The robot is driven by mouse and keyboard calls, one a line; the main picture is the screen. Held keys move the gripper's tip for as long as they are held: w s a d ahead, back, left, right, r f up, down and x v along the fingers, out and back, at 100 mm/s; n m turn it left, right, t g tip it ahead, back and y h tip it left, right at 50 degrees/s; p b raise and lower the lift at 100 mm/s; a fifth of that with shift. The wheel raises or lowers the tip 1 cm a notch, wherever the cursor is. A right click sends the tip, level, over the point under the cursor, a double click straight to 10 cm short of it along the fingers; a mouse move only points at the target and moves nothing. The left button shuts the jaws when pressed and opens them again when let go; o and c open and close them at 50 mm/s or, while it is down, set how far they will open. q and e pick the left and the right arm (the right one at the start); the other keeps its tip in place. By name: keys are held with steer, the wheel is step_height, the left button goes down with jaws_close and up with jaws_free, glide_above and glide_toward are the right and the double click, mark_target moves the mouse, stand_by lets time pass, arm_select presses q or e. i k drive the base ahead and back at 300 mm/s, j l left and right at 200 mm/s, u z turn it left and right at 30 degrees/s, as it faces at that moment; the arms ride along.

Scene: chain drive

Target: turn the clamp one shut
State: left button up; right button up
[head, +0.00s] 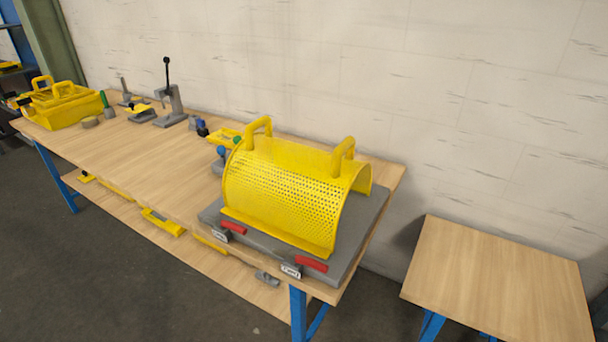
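A yellow perforated guard (285,190) with two handles on top sits on a grey base plate (355,235) at the near right end of the workbench. Two clamps with red levers are at the plate's front edge. One red lever (232,227) is at the guard's left front, above a small label plate (221,236). The other red lever (311,263) is at its right front, beside another label plate (291,271). The labels are too small to read for sure, so I cannot tell which is clamp one. Both levers lie roughly flat along the front edge. Neither gripper is in view.
The wooden workbench (150,165) carries a yellow toolbox (65,105) at its far left and a grey lever press (172,100) at the back. Small parts lie left of the guard. A low wooden table (495,280) stands right, with a floor gap between.

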mark_target(233, 227)
steer(key=k, duration=0.1)
steer(key=i+j+u, duration=0.15)
steer(key=i+u, duration=1.1)
